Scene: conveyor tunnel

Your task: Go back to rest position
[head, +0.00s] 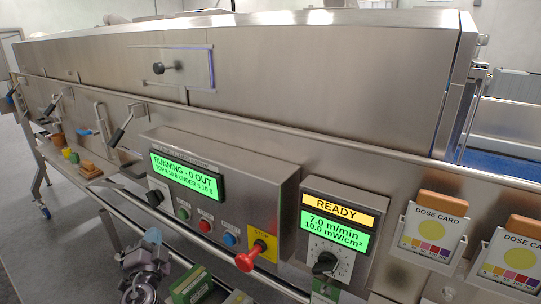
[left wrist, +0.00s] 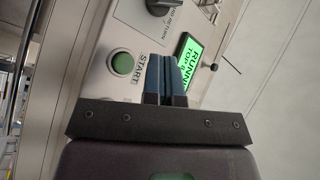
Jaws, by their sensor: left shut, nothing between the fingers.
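My left gripper (head: 153,237) shows low in the head view, in front of and below the left part of the control panel (head: 284,190). In the left wrist view its two blue fingers (left wrist: 163,75) are pressed together with nothing between them. The green START button (left wrist: 122,63) is beside the fingertips in that view. The same panel's green button (head: 184,213) shows in the head view, above and right of the gripper. Whether the fingers touch the panel cannot be told. My right gripper is not in view.
The panel's green display (head: 187,174) reads RUNNING. A red-knobbed STOP control (head: 249,260) sticks out at its lower right. A READY unit (head: 337,230) and dose cards (head: 432,235) are to the right. Latch handles (head: 122,130) and a rail run along the steel tunnel (head: 290,60).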

